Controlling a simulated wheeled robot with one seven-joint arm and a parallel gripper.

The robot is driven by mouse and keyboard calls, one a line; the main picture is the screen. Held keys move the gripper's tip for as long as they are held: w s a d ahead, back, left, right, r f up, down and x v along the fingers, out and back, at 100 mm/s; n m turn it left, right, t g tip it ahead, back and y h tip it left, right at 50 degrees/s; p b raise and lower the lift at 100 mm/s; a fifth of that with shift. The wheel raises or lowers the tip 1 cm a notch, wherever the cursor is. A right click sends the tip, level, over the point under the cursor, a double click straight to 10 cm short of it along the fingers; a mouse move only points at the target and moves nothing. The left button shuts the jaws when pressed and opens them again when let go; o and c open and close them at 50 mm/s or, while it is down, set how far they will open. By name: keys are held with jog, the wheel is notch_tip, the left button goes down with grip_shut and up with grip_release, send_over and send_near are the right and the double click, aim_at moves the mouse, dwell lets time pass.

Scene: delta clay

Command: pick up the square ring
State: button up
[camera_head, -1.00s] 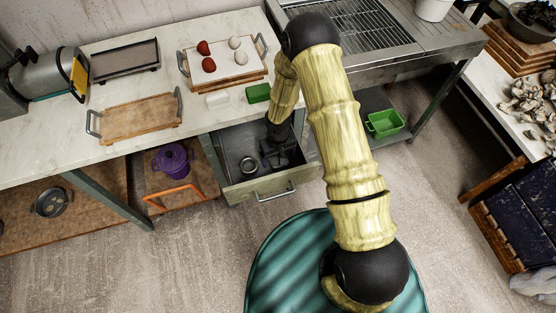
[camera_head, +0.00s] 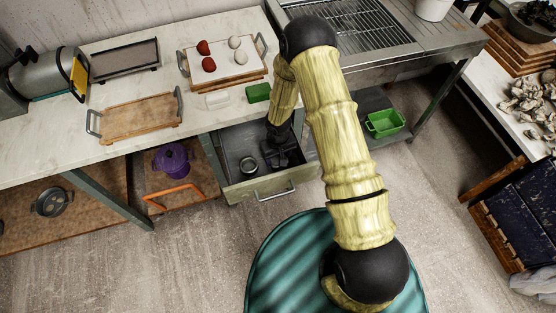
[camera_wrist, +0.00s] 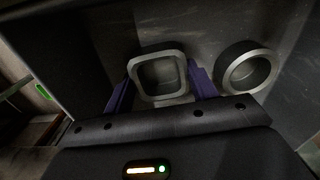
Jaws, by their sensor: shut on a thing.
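The square ring (camera_wrist: 162,96) is a grey, rounded-square hollow piece inside the open drawer (camera_head: 240,188). My gripper (camera_wrist: 161,86) has one purple finger on each side of it and is shut on it. In the head view my gripper (camera_head: 276,157) is down inside the drawer, and its dark body hides the square ring there. A round grey ring (camera_wrist: 249,69) lies just right of the right finger in the wrist view, apart from the square ring. In the head view the round ring (camera_head: 248,164) is left of my gripper.
The drawer's walls enclose my gripper, with its front panel and handle (camera_head: 275,193) toward me. The counter (camera_head: 210,118) above holds a green block (camera_head: 258,92), a white block (camera_head: 217,101) and a wooden tray (camera_head: 140,118). A purple pot (camera_head: 172,160) stands on the shelf to the left.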

notch_tip(320, 180, up, 10)
dwell(0.6)
dwell(0.4)
notch_tip(320, 180, up, 7)
jog(key=p, duration=0.3)
jog(key=shift+p, duration=0.35)
